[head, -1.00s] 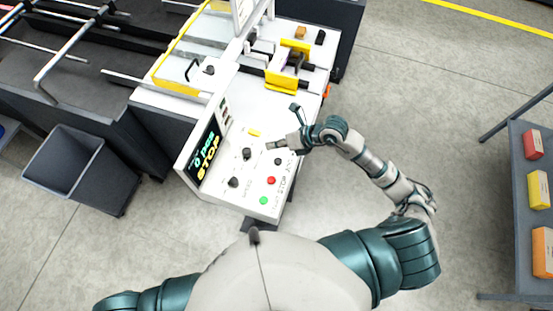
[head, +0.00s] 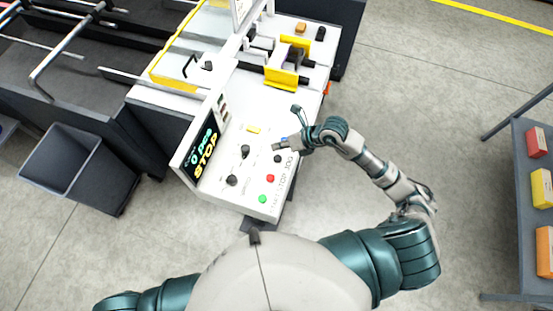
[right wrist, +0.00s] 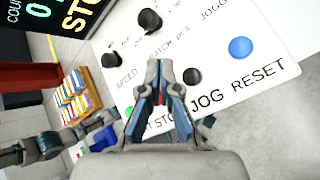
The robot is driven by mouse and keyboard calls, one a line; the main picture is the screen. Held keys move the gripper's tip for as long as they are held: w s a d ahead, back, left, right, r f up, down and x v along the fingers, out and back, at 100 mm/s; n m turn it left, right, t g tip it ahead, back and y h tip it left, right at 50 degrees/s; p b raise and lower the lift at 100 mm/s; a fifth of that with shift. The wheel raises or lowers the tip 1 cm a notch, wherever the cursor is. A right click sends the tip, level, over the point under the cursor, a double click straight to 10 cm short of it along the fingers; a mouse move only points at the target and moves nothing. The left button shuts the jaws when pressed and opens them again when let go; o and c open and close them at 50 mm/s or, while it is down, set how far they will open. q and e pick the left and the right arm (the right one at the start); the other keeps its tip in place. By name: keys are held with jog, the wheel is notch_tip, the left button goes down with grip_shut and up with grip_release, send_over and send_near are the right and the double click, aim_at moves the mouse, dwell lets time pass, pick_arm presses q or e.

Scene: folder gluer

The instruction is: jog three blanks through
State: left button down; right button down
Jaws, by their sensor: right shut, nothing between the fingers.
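The control panel (head: 222,185) of the folder gluer carries a green button (head: 262,199), a red button (head: 270,178), a black button (head: 277,159) and dark knobs. Its display (head: 205,147) reads "0 pcs" and "STOP". My right gripper (head: 279,146) is shut and empty over the panel, just beyond the black button. In the right wrist view the gripper (right wrist: 161,66) points at the panel, left of the black JOG button (right wrist: 192,76). The blue RESET button (right wrist: 240,47) lies farther right. Contact with the panel cannot be told. No blank can be made out. My left gripper is out of view.
A grey bin (head: 75,168) stands on the floor at left, below the dark conveyor (head: 85,75). Yellow guards (head: 283,77) stand at the machine's back. A shelf (head: 530,275) with coloured boxes is at right. The floor between is clear.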

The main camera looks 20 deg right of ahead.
aim_at(279, 158)
jog(key=f+b, duration=0.2)
jog(key=f, duration=0.1)
jog(key=f+b, duration=0.1)
jog(key=f, duration=0.1)
jog(key=shift+d, duration=0.35)
jog(key=shift+f, duration=0.15)
jog(key=shift+a, duration=0.1)
jog(key=shift+a, duration=0.15)
dwell(0.6)
jog(key=shift+f+b, duration=0.3)
jog(key=shift+b, duration=0.05)
